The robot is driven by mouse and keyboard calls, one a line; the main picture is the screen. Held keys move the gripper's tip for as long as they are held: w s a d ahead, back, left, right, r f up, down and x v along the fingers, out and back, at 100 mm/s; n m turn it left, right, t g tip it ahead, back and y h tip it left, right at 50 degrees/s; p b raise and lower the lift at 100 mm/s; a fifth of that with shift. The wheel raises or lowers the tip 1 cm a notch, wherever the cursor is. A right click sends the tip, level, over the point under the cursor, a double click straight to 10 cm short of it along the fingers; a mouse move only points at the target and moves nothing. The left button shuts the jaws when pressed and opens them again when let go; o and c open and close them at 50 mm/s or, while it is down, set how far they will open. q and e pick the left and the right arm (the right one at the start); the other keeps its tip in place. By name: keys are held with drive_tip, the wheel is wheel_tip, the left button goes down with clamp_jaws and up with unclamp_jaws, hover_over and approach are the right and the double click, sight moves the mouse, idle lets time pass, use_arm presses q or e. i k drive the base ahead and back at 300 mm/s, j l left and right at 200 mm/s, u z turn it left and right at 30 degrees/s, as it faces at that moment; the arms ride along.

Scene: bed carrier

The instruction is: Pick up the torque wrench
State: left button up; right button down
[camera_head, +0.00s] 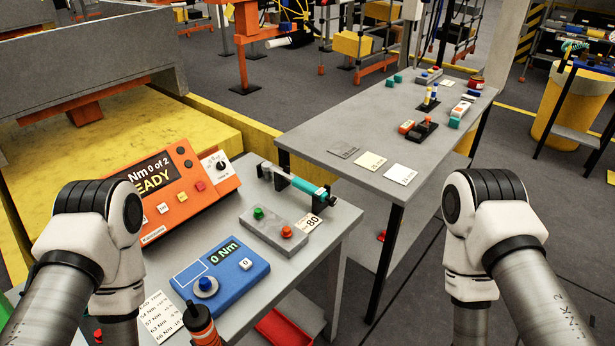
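A wrench-like tool with a teal handle (308,188) and a grey end lies across black holders on the near grey table (345,217). It looks like the torque wrench. A card marked 80 (308,223) lies beside it. A black and orange tool handle (203,325) stands at the bottom edge, partly cut off; I cannot tell what it is. My left and right arms show at the two sides of the picture, both apart from the teal tool. Neither gripper shows.
An orange display box (160,218), a blue torque meter (240,277) and a grey button box (272,234) crowd the near table. A longer grey table (335,135) with small parts stands behind it. A yellow bin (567,110) stands at right.

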sight(268, 168)
drive_tip(key=k+l+z, duration=0.1)
drive_tip(key=k+z, duration=0.4)
drive_tip(key=i+l+z, duration=0.45)
drive_tip(key=i, duration=0.3)
drive_tip(key=i+z, duration=0.45)
drive_tip(key=i, duration=0.3)
drive_tip(key=i+l+u, duration=0.1)
drive_tip(key=i+u, duration=0.35)
drive_tip(key=i+l+u, duration=0.4)
drive_tip(key=i, duration=0.15)
drive_tip(key=i+l+u, duration=0.3)
drive_tip(key=i+u, duration=0.15)
drive_tip(key=i+l+u, duration=0.45)
drive_tip(key=k+l, duration=0.05)
drive_tip(key=k, duration=0.05)
